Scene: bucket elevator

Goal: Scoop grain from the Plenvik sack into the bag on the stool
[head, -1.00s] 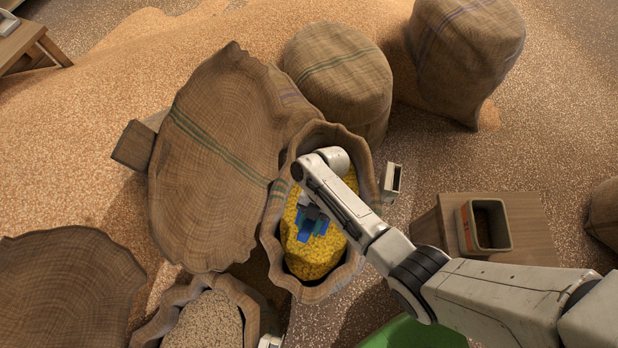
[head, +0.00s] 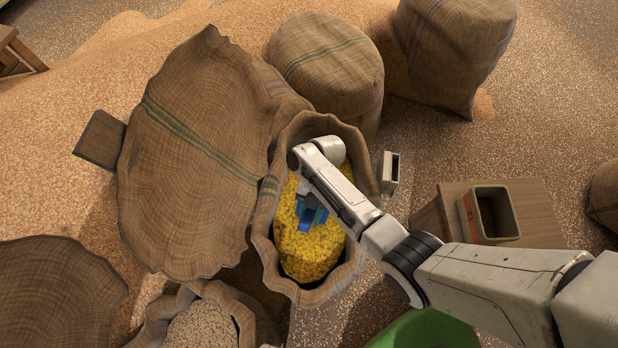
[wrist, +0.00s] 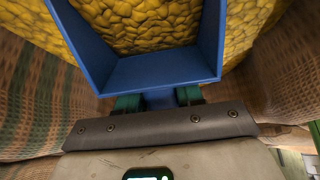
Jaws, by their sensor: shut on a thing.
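An open burlap sack (head: 262,235) full of yellow grain (head: 305,258) stands at the centre of the head view; I see no readable name on it. My gripper (wrist: 158,98) is shut on a blue scoop (wrist: 160,70), which also shows in the head view (head: 311,216) inside the sack mouth. In the wrist view yellow kernels fill the space between the scoop's walls; I cannot tell whether they lie in it or beyond it. A wooden stool (head: 530,210) stands at the right. On it is an open container (head: 469,222) with a dark inside.
A tall burlap sack (head: 200,160) leans against the left side of the grain sack. A closed sack (head: 325,65) stands behind it. A sack of pale grain (head: 205,330) is in front. A small pale box (head: 390,172) sits between the grain sack and the stool. A green object (head: 425,330) is at the bottom.

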